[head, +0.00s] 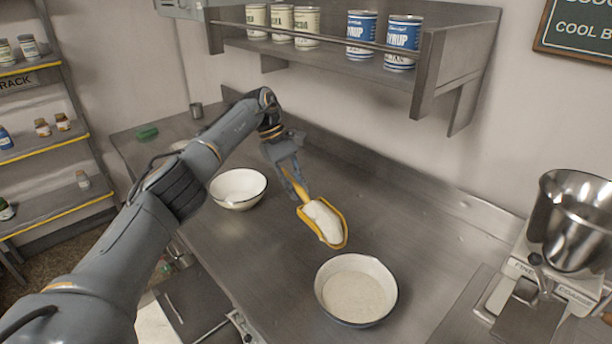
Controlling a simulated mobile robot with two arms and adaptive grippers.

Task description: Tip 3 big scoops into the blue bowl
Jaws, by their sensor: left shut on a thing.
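My left gripper (291,180) is shut on the handle of a yellow scoop (341,226). The scoop is heaped with white powder (322,220) and is held above the steel counter, just behind and left of the front bowl. That front bowl (321,297) is white inside, with a dark bluish rim and outside, and holds off-white powder. My right gripper is out of view.
A steel mill or mixer (570,225) stands on the counter at the right. A wall shelf (445,50) with several tins hangs above the back. A green item (147,133) and a small grey cup (196,110) are at the far left end. The counter's (420,225) middle right is clear.

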